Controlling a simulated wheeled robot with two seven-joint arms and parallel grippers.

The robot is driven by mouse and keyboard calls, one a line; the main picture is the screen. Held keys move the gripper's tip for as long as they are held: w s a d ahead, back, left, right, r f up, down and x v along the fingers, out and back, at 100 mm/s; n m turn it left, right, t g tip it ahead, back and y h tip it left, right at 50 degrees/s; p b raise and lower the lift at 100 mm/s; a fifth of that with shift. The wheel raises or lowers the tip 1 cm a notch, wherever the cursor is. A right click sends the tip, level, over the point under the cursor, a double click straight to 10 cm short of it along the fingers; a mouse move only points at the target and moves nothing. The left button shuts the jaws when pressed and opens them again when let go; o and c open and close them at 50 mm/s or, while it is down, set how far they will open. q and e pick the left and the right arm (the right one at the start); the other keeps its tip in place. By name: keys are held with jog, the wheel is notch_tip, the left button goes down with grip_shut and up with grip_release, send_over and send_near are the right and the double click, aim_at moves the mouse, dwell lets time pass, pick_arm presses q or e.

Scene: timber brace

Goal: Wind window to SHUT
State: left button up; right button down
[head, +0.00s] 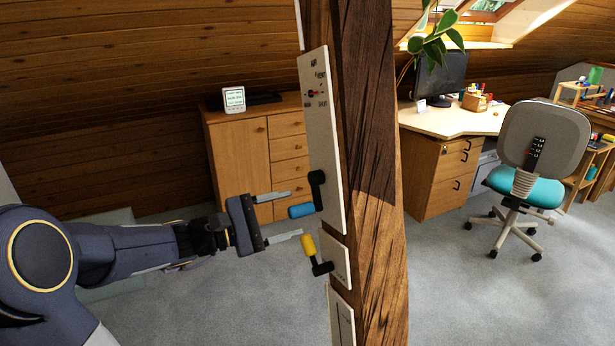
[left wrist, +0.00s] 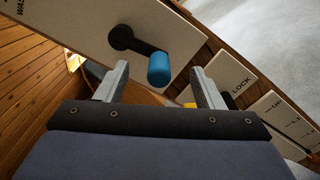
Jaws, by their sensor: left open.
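A white panel (head: 318,140) on the timber post carries a small dial (head: 311,93) with a red and black pointer and tiny labels that I cannot read surely. Lower on this panel is a black crank arm (head: 317,185) with a blue handle (head: 301,211). My left gripper (head: 296,213) is open and empty, its fingers pointing at the blue handle. In the left wrist view, the blue handle (left wrist: 160,69) shows between the two fingertips, seemingly just beyond them, and the crank arm (left wrist: 124,38) runs to its upper left. My right gripper is not in view.
Just below, a second panel (left wrist: 229,79) marked LOCK bears a yellow-handled crank (head: 308,248), close to my lower finger. A third panel (head: 341,316) with a slot sits under it. A wooden cabinet (head: 238,165) stands behind; a desk (head: 452,120) and chair (head: 540,140) are right.

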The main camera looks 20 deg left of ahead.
pick_arm(q)
jog(key=shift+v, duration=1.9)
jog(key=shift+d, duration=0.1)
jog(key=s+d+f+m+g, duration=0.2)
jog(key=s+d+m+g, duration=0.55)
jog(key=s+d, duration=0.3)
jog(key=s+f+m+y+p, duration=0.1)
jog(key=s+f+m+y, duration=0.6)
jog(key=s+m+y, duration=0.1)
jog(key=shift+s+a+m+p, duration=0.2)
jog(key=shift+s+m+p, duration=0.2)
jog(key=shift+s+m, duration=0.5)
